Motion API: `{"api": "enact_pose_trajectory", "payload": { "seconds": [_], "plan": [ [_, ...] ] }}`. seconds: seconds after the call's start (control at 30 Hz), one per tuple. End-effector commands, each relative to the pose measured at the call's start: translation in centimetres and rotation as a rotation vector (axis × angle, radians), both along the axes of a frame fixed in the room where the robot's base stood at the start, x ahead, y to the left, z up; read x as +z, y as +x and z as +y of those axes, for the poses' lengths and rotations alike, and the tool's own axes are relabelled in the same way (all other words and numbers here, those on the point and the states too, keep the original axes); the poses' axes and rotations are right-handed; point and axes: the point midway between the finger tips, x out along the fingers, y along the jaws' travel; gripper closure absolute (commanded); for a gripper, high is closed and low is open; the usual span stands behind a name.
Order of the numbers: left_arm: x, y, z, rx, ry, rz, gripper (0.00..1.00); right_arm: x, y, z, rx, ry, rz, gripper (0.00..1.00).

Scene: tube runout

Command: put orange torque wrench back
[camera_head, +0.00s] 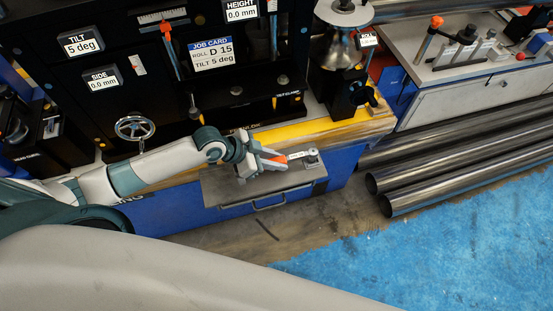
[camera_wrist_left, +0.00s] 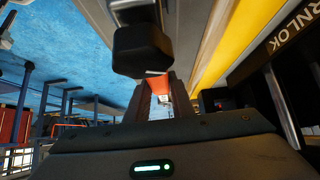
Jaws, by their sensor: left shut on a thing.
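The orange torque wrench (camera_head: 278,158) is in the grip of my left gripper (camera_head: 272,163) in the head view. Its orange handle lies between the fingers, and a grey shaft with a pale label runs right to a round head (camera_head: 311,155). The wrench is at the grey drawer or shelf (camera_head: 226,191) on the machine's front; I cannot tell whether it touches the surface. In the left wrist view the orange handle (camera_wrist_left: 154,84) shows between my left gripper's fingers (camera_wrist_left: 161,98), with a black block-like part (camera_wrist_left: 141,50) beyond. My right gripper is not in view.
The black machine (camera_head: 120,45) with a handwheel (camera_head: 134,128) and a job card (camera_head: 211,54) stands behind. Long dark tubes (camera_head: 450,165) lie at the right. A bench (camera_head: 470,60) with tools, one orange-handled (camera_head: 430,38), is at the back right. The blue floor in front is clear.

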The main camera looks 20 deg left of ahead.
Motion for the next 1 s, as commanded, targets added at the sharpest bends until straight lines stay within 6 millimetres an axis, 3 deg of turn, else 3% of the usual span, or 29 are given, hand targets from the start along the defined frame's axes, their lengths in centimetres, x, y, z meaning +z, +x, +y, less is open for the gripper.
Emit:
{"api": "enact_pose_trajectory", "payload": {
  "seconds": [0.43, 0.47, 0.53, 0.73, 0.83, 1.0],
  "plan": [
    [-0.49, 0.05, -0.03, -0.001, -0.001, -0.002, 1.00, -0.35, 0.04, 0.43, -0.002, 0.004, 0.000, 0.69],
    [-0.49, 0.05, -0.04, 0.000, -0.002, -0.001, 0.72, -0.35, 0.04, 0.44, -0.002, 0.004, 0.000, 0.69],
    [-0.50, 0.04, -0.04, 0.000, -0.001, -0.001, 0.57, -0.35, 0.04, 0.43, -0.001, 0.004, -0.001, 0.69],
    [-0.54, 0.01, -0.02, 0.000, 0.000, 0.000, 0.57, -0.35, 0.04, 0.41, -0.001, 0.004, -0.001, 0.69],
    [-0.65, -0.05, 0.01, -0.001, 0.001, 0.002, 0.39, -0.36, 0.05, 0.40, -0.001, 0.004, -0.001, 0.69],
    [-0.62, -0.03, 0.01, 0.000, 0.001, 0.001, 0.39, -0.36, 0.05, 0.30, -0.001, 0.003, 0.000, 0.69]
  ]
}}
